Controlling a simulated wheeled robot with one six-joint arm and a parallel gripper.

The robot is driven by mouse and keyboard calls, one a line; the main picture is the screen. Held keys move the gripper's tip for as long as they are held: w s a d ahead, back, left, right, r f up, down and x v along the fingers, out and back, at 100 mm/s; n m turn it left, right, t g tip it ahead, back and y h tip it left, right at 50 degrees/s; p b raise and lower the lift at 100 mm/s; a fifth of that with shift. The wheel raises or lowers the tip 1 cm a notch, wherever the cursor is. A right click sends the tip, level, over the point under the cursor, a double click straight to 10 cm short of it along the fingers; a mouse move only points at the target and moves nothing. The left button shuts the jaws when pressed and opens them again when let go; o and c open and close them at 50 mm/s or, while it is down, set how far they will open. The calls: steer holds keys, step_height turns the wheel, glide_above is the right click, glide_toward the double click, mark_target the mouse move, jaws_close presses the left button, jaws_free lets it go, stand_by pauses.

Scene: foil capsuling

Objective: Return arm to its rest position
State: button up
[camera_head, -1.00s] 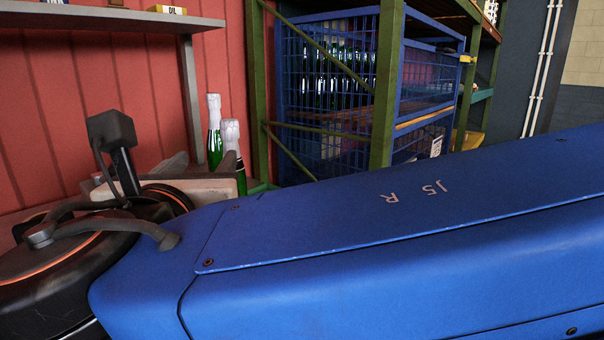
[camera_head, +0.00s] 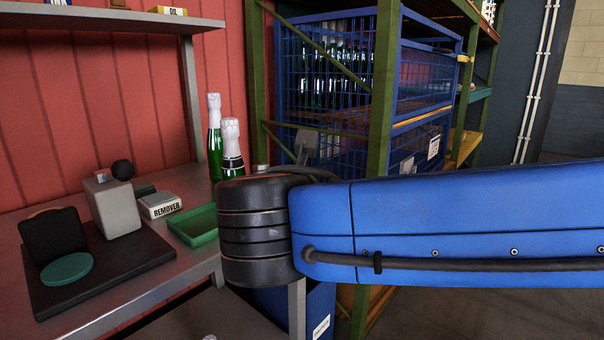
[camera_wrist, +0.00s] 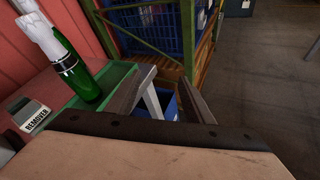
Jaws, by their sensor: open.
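My gripper (camera_wrist: 163,92) shows in the wrist view with its two dark fingers spread and nothing between them. In the head view my blue arm reaches in from the right to a black joint, which hides most of what lies beyond it. Two green bottles with white foil tops stand at the back of the bench, a rear bottle (camera_head: 214,148) and a front bottle (camera_head: 232,150). In the wrist view a foil-topped green bottle (camera_wrist: 78,72) is left of my gripper, apart from it.
A grey bench (camera_head: 190,272) holds a green tray (camera_head: 203,238), a remover box (camera_head: 160,205) and a black-based device (camera_head: 105,270). A wall shelf (camera_head: 110,20) hangs above. A green rack post (camera_head: 383,100) and blue wire cage (camera_head: 300,70) stand behind. Open floor (camera_wrist: 262,85) lies right.

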steer(key=s+d+f+m+g+h, duration=0.1)
steer(key=d+f+m+g, duration=0.2)
steer(key=d+f+m, duration=0.5)
steer(key=s+d+f+m+g, duration=0.1)
steer(key=d+f+m+g, duration=0.3)
steer(key=d, duration=0.7)
steer(key=s+d+f+m+g+y, duration=0.1)
steer(key=s+d+f+m, duration=0.3)
steer(key=m, duration=0.4)
steer(key=s+d+f+m+y, duration=0.3)
steer(key=s+f+m, duration=0.3)
steer(key=f+m, duration=0.2)
steer(key=shift+s+d+f+m+g, duration=0.3)
steer(key=shift+s+d+m+g, duration=0.1)
steer(key=shift+d+m, duration=0.35)
